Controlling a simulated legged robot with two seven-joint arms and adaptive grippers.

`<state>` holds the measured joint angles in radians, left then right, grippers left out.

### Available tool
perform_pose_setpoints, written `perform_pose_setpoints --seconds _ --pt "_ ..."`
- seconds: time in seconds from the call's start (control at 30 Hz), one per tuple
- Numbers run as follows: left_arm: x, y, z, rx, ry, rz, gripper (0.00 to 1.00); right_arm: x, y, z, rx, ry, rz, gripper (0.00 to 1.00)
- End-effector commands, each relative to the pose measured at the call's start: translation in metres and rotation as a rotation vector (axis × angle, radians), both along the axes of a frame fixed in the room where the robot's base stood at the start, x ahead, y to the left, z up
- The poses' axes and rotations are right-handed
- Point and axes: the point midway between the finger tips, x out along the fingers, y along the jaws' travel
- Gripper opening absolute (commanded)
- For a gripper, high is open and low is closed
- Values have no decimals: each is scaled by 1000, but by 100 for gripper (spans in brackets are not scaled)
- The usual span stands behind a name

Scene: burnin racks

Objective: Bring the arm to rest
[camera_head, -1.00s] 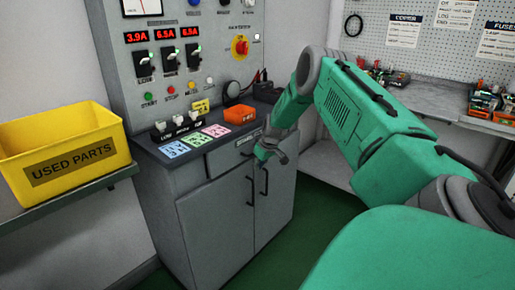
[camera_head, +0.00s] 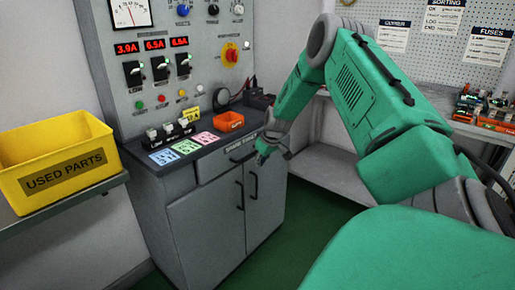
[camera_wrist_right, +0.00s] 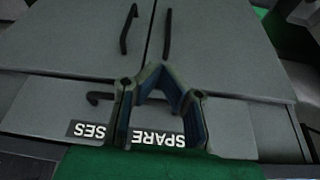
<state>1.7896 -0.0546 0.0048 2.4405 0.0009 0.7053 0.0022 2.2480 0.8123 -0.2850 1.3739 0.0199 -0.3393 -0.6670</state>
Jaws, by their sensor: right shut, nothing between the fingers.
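My right arm (camera_head: 375,110), green with grey joints, comes in from the right in the head view and bends down toward the grey cabinet. My right gripper (camera_head: 263,157) hangs in front of the cabinet's upper right part, near the drawer front (camera_head: 221,164). In the right wrist view the gripper's fingers (camera_wrist_right: 153,72) meet at their tips with nothing between them. Behind them are the drawer's label, upside down and partly covered, reading "SPARE" and "SES", its dark handle (camera_wrist_right: 97,97) and two door handles. The drawer looks shut. My left gripper is not in view.
A yellow "USED PARTS" bin (camera_head: 60,165) stands on a shelf at left. The cabinet top holds coloured cards (camera_head: 185,147) and an orange box (camera_head: 229,121) below a switch panel (camera_head: 165,60). A workbench with parts (camera_head: 485,107) is at right. Green floor (camera_head: 300,220) is clear.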

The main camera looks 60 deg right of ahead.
Motion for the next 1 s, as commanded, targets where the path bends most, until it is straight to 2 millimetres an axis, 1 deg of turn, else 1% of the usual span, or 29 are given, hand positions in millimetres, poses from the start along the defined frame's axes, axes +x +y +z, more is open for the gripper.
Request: perform_pose_setpoints --seconds 0.03,0.13,0.47,0.57,0.67,0.77,0.8,0.87,0.9,0.97,1.0 --pt "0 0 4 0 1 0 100 -2 0 9 2 -1 0 0" --pt "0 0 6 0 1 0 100 -6 -2 14 5 2 0 0" --pt "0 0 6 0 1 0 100 -9 -3 16 6 3 0 0" --pt "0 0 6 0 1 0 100 -6 8 14 1 8 5 0" --pt "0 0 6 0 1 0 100 -1 44 1 -12 28 24 0" --pt "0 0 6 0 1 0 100 -2 104 -25 -26 61 53 0" --pt "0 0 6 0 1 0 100 -6 131 -37 -32 74 67 0" --pt "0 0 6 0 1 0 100 -18 172 -57 -36 96 86 0" --pt "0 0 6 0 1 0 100 -29 198 -70 -38 112 99 0" --pt "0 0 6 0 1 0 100 -48 235 -88 -37 133 119 0" --pt "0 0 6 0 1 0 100 -64 259 -99 -34 150 134 0"
